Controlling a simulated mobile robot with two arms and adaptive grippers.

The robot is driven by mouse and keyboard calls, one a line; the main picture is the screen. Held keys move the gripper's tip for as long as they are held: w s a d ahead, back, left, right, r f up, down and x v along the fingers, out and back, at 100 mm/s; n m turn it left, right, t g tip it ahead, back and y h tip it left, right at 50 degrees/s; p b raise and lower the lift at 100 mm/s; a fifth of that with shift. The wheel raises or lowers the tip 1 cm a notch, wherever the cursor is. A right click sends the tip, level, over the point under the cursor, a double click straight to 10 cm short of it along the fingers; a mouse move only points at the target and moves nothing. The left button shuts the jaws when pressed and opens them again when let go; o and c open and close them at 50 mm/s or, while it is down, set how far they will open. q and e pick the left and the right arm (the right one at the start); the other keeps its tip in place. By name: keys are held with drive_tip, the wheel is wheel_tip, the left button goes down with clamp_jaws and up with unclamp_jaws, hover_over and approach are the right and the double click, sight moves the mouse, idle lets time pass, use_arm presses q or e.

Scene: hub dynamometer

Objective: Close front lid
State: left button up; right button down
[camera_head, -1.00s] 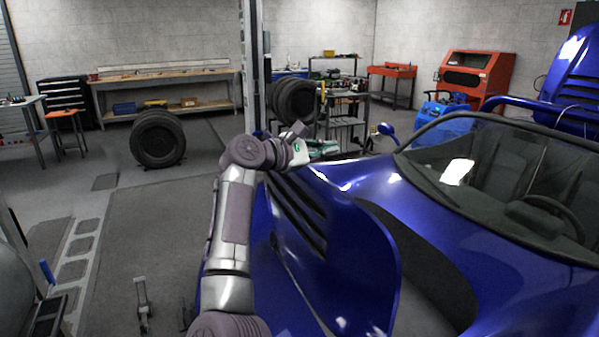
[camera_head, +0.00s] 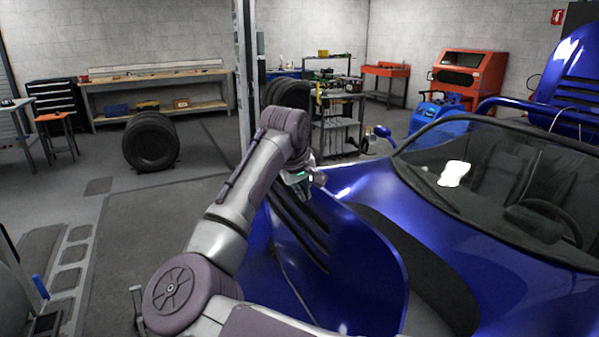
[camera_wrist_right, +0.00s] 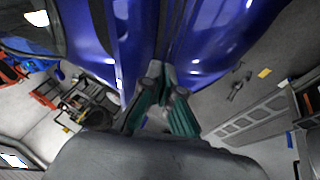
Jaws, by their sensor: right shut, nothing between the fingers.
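The front lid (camera_head: 352,262) is the glossy blue panel with dark louvre slots at the front of the blue car (camera_head: 455,235). It stands tilted up, with a dark gap between its curved edge and the body. My right gripper (camera_head: 315,179) is at the lid's far upper end, partly hidden by my own arm. In the right wrist view, its green-padded fingers (camera_wrist_right: 166,82) are shut and empty, close to the seam between blue panels (camera_wrist_right: 160,35). I cannot tell whether they touch the lid. My left gripper is not in view.
The windshield (camera_head: 490,175) and blue mirror (camera_head: 381,132) are right of the lid. The floor (camera_head: 130,215) left of the car is mostly clear.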

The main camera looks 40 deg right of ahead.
sight(323, 198)
drive_tip(key=d, duration=0.1)
drive_tip(key=d+f+p, duration=0.1)
drive_tip(key=s+d, duration=0.1)
drive_tip(key=shift+d+f, duration=0.3)
drive_tip(key=shift+f, duration=0.1)
drive_tip(key=shift+s+d, duration=0.2)
drive_tip(key=shift+d, duration=0.4)
drive_tip(key=s+d+f+b, duration=0.1)
drive_tip(key=s+d+f, duration=0.2)
drive_tip(key=d, duration=0.7)
drive_tip(key=s+d+f+b, duration=0.2)
drive_tip(key=s+d+f, duration=0.1)
drive_tip(key=d, duration=0.8)
drive_tip(key=s+d+f+b, duration=0.2)
drive_tip(key=s+d+f, duration=0.1)
drive_tip(key=d, duration=0.7)
drive_tip(key=shift+s+d, duration=0.25)
drive_tip(key=shift+s, duration=0.25)
drive_tip(key=shift+r, duration=0.15)
